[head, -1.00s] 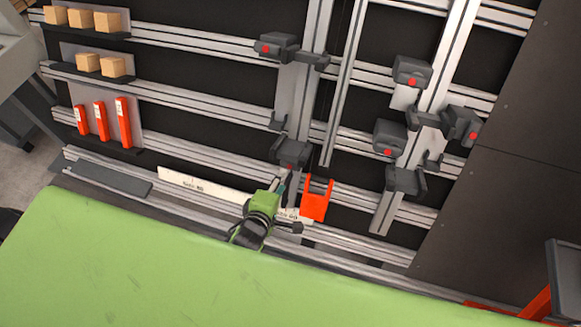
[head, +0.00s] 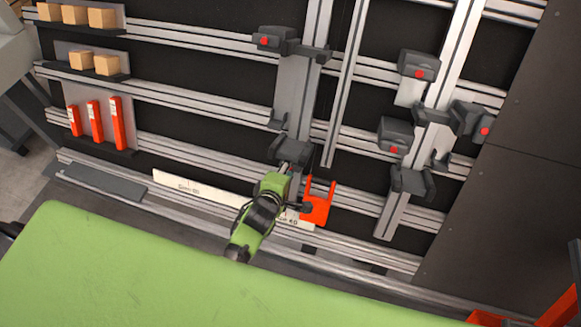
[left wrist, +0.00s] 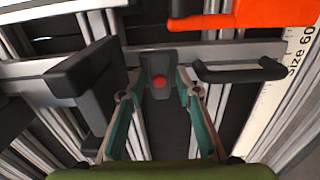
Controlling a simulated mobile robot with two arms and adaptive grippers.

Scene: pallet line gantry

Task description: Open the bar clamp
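The bar clamp on the left upright has a dark grey upper head (head: 275,40) with a red button and a dark grey lower head (head: 290,149). My left gripper (head: 287,170) is at the lower head, whose button is hidden in the head view. In the left wrist view, a grey block with a red button (left wrist: 158,82) shows between the two teal fingers of my left gripper (left wrist: 154,88). The fingers are apart, one on each side of the block; I cannot tell whether they touch it. My right gripper is not in view.
A red bracket (head: 318,204) stands close to the right of my left gripper. A dark clamp block (left wrist: 85,85) is left of the fingers. More clamp heads (head: 418,64) sit on the right upright. Wooden blocks (head: 75,15) and red parts (head: 95,122) are at the left. The green surface (head: 130,270) is clear.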

